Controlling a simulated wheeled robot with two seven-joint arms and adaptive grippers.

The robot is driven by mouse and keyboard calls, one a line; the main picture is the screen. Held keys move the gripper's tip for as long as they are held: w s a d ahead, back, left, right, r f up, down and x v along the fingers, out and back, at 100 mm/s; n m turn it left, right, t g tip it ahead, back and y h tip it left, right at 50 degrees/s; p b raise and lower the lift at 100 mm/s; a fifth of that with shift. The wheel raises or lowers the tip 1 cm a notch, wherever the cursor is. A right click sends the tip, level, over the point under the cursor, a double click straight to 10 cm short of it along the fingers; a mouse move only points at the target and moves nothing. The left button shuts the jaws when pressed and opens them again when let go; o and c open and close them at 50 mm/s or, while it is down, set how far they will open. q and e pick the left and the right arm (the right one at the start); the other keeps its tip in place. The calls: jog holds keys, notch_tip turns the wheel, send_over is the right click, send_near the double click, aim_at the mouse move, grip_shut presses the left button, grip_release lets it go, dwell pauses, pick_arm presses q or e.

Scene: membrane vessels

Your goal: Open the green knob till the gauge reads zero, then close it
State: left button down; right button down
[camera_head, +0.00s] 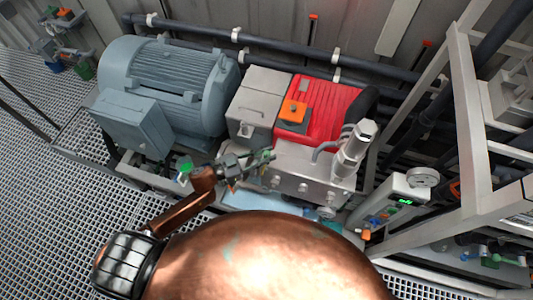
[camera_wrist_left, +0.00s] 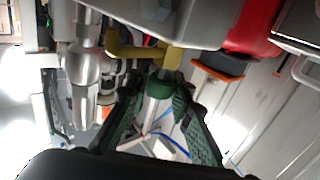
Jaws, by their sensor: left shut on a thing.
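My left gripper (camera_head: 262,158) reaches in from the lower left to the front of the metal block beside the red unit. In the left wrist view its two dark fingers (camera_wrist_left: 158,98) are shut on a green knob (camera_wrist_left: 158,86), which sits below a yellow fitting (camera_wrist_left: 150,52). In the head view the gripper hides the knob. A round white gauge (camera_head: 422,177) stands at the right, and its reading is too small to tell. Below it a small green-lit display (camera_head: 405,202) also cannot be read. My right gripper is not in view.
A grey-blue motor (camera_head: 165,80) stands at the left. The red unit (camera_head: 325,105) with an orange part (camera_head: 293,111) stands behind the metal block (camera_head: 300,172). Dark pipes (camera_head: 270,45) run along the wall. A pale frame (camera_head: 480,150) rises at the right. Grating floor (camera_head: 50,180) is clear at the left.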

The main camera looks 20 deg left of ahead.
pick_arm(q)
jog(key=shift+m+g+h, duration=0.6)
jog(key=shift+m+g, duration=0.1)
jog(key=shift+g, duration=0.2)
jog(key=c, duration=1.7)
grip_release()
jog(key=shift+a, duration=0.2)
jog(key=v, duration=1.1)
jog(key=shift+s+a, duration=0.1)
jog(key=shift+a, duration=0.25)
